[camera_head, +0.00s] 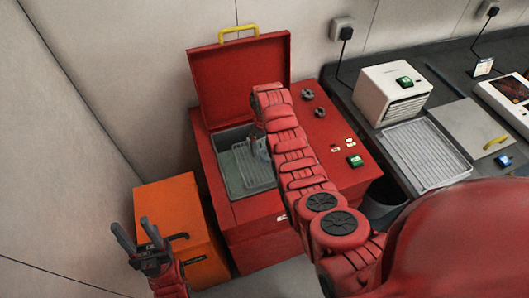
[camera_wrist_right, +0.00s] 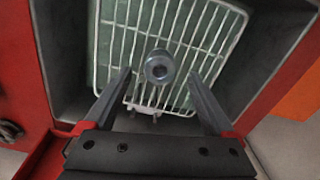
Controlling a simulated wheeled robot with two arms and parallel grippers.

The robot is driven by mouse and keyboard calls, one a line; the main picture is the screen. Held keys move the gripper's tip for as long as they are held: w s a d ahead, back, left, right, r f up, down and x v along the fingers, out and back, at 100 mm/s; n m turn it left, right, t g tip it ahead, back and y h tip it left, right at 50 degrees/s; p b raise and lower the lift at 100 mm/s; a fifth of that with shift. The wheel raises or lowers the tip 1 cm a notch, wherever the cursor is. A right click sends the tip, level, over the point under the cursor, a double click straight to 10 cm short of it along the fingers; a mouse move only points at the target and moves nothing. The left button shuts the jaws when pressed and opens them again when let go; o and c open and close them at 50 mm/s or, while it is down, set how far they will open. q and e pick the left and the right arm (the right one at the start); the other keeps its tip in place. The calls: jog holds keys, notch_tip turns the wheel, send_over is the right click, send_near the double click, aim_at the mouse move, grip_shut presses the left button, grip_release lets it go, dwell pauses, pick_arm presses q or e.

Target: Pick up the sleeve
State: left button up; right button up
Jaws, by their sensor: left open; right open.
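The sleeve (camera_wrist_right: 160,66) is a short grey metal cylinder with a round bore, seen end-on in the right wrist view. It stands on a white wire rack (camera_wrist_right: 122,42) inside the red cabinet's basin. My right gripper (camera_wrist_right: 160,80) is open above the rack, with the sleeve showing between its two fingers; contact with them cannot be made out. In the head view my right gripper (camera_head: 258,147) reaches down into the basin, and I cannot make out the sleeve there. My left gripper (camera_head: 132,228) is open and empty, in front of the orange box.
The red cabinet (camera_head: 235,238) has its lid (camera_head: 237,75) raised behind the basin. An orange box (camera_head: 172,206) stands to its left. A dark bench at right carries a white unit (camera_head: 385,88) and a ribbed tray (camera_head: 425,150). A grey bin (camera_head: 383,208) stands beside the cabinet.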

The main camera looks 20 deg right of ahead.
jog(key=shift+f, duration=1.2)
grip_shut()
